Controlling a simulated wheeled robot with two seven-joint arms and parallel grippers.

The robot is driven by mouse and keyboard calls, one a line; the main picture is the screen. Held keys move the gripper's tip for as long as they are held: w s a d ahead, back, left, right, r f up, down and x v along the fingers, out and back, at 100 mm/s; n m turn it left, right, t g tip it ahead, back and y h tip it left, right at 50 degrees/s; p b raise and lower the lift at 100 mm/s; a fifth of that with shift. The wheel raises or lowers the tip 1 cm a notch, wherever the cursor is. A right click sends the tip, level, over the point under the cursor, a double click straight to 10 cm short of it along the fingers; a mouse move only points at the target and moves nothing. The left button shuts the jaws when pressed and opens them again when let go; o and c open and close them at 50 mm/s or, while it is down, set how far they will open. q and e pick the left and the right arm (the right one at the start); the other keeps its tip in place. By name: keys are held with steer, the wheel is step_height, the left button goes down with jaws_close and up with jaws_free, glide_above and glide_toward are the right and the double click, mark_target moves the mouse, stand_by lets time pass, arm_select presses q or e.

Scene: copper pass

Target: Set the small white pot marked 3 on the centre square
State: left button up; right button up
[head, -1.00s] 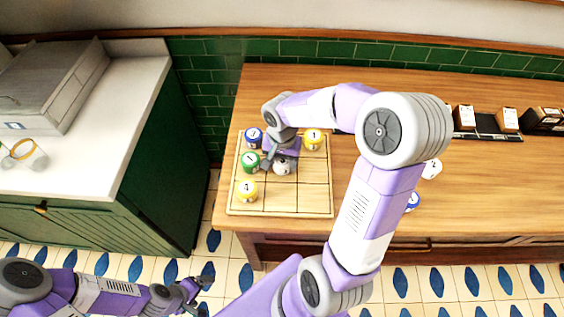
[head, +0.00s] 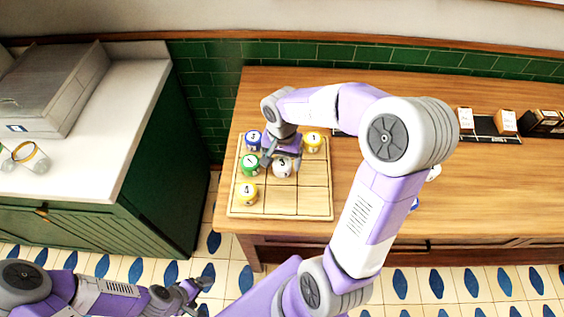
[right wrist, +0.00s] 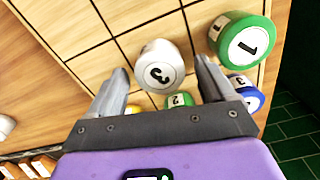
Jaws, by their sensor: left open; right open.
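The small white pot marked 3 (head: 282,168) stands upright on the centre square of the wooden grid board (head: 316,203). In the right wrist view the white pot (right wrist: 160,68) shows its 3 just beyond the fingertips. My right gripper (head: 281,161) is open close behind the pot in the head view, and its open fingers (right wrist: 163,72) also show in the right wrist view. I cannot tell whether a finger still touches the pot. My left gripper (head: 192,292) is open and empty, low over the floor.
The board also holds a blue pot (head: 253,141), a green pot marked 1 (head: 250,165), a yellow pot marked 4 (head: 248,194) and another yellow pot (head: 313,142). A green pot marked 2 (right wrist: 180,101) is partly hidden. The board's front row is clear right of the yellow 4.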

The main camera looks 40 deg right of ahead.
mark_target(282, 163)
step_height(282, 163, up, 10)
steer(key=p, duration=0.2)
steer(key=shift+f, duration=0.2)
stand_by(0.3)
